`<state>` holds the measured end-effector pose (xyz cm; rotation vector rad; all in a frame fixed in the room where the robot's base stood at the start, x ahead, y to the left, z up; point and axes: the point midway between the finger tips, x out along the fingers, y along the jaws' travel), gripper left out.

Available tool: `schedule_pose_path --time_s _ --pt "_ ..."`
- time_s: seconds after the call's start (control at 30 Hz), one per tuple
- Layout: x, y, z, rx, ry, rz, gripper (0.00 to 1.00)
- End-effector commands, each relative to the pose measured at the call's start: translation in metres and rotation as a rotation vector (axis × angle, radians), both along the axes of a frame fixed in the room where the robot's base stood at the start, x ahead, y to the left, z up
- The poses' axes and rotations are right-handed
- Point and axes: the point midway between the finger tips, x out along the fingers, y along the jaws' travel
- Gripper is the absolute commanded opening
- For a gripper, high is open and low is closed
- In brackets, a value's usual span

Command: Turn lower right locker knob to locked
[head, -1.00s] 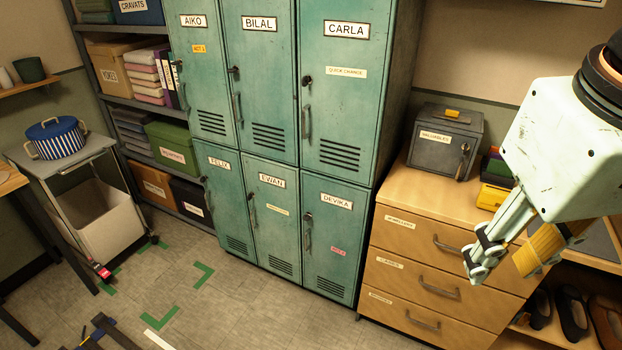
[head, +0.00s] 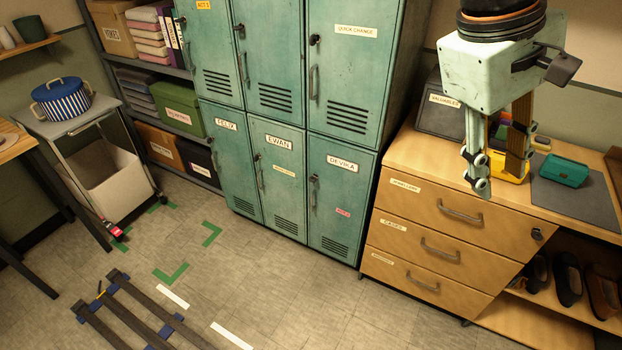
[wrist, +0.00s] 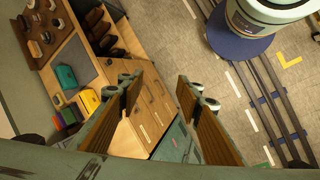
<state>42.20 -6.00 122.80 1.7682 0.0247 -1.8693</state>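The lower right locker, labelled DEVIKA (head: 345,205), is a closed green metal door in the head view. Its small dark knob (head: 314,178) sits near the upper left edge, just above a vertical pull handle (head: 314,198). The knob is too small to read its setting. My gripper (head: 502,168) hangs fingers down above the wooden drawer cabinet, right of and apart from the locker. In the wrist view my gripper (wrist: 160,85) has its two fingers well apart with nothing between them. A teal strip of locker (wrist: 174,146) shows low between the fingers; no knob can be made out there.
The wooden drawer cabinet (head: 440,240) stands right of the lockers. A grey valuables box (head: 440,115) and a teal case (head: 563,171) are on top. The neighbouring EWAN locker (head: 279,180) is shut. The floor (head: 290,290) before the lockers is mostly clear, with rails at lower left.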

Motion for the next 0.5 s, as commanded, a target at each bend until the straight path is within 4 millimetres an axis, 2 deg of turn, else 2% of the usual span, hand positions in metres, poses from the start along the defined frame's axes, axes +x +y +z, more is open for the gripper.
schedule_pose_path --time_s 0.5 --pt "0.078 -0.005 -0.017 -0.187 0.128 0.154 0.32"
